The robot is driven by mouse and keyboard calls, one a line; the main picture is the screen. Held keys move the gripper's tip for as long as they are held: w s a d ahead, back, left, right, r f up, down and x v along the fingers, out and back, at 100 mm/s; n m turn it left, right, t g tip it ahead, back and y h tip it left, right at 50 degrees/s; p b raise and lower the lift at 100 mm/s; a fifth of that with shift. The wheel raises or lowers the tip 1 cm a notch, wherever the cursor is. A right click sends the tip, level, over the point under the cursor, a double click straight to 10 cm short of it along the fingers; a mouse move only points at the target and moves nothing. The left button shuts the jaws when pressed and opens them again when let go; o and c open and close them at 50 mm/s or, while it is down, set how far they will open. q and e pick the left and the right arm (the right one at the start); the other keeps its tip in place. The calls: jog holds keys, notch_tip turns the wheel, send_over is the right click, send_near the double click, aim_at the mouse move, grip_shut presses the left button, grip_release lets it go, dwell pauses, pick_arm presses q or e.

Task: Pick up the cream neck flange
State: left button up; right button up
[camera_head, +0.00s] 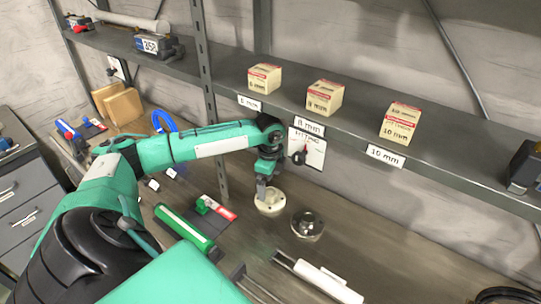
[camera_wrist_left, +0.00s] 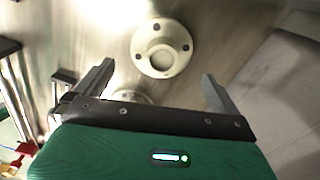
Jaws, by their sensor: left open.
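The cream neck flange (camera_head: 270,202) lies on the bench below the shelf, a round disc with a raised neck. In the left wrist view the flange (camera_wrist_left: 175,64) shows its dark bolt holes, ahead of and between my fingers. My left gripper (camera_head: 263,191) is right above it in the head view, fingers pointing down, and partly covers it. In the wrist view the left gripper (camera_wrist_left: 157,75) is open, with nothing between its fingers. I cannot tell whether the fingertips touch the flange. My right gripper is not in view.
A dark grey flange (camera_head: 307,224) sits close to the right. Another round part (camera_wrist_left: 130,97) is half hidden behind the palm. A shelf (camera_head: 345,122) with three small boxes overhangs the bench. A green tool (camera_head: 184,228) and a white-cased tool (camera_head: 325,279) lie in front.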

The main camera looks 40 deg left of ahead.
aim_at(270, 192)
pick_arm(q)
jog(key=shift+f, duration=0.9)
notch_tip(270, 192, down, 5)
jog(key=shift+a+r+p, duration=0.1)
jog(key=shift+p, duration=1.05)
jog(key=shift+w+f, duration=0.1)
jog(key=shift+f, duration=0.2)
jog(key=c, duration=0.7)
jog(key=shift+r, duration=0.1)
